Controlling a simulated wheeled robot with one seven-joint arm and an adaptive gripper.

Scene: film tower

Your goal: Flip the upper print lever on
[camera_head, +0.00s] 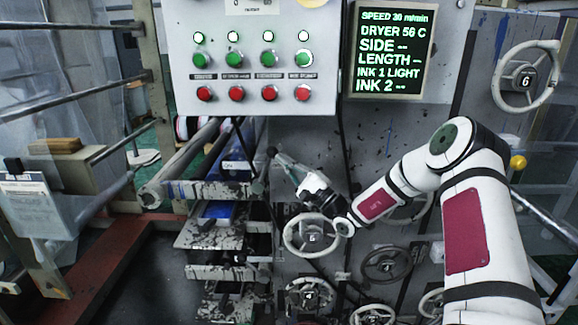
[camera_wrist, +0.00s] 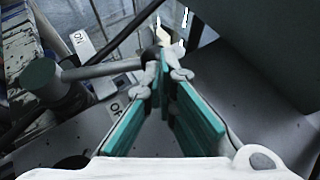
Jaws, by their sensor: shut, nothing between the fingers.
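The print lever (camera_wrist: 100,71) shows in the wrist view as a grey rod running right from a round hub (camera_wrist: 42,78) to a black knob (camera_wrist: 149,53). In the head view its dark knob (camera_head: 271,151) is left of centre, below the control panel. My gripper (camera_wrist: 162,62) is shut and empty, its fingertips right beside the knob; I cannot tell whether they touch it. In the head view my gripper (camera_head: 277,158) reaches in from the right. White labels reading ON lie near the lever, one in the wrist view (camera_wrist: 82,45) and one in the head view (camera_head: 234,166).
A control panel (camera_head: 250,65) with green and red buttons and a text screen (camera_head: 391,48) are above. Handwheels (camera_head: 312,236) crowd the machine face below my gripper. Stacked ink-stained plates (camera_head: 222,240) stand at lower left. A roller (camera_head: 180,165) lies to the left.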

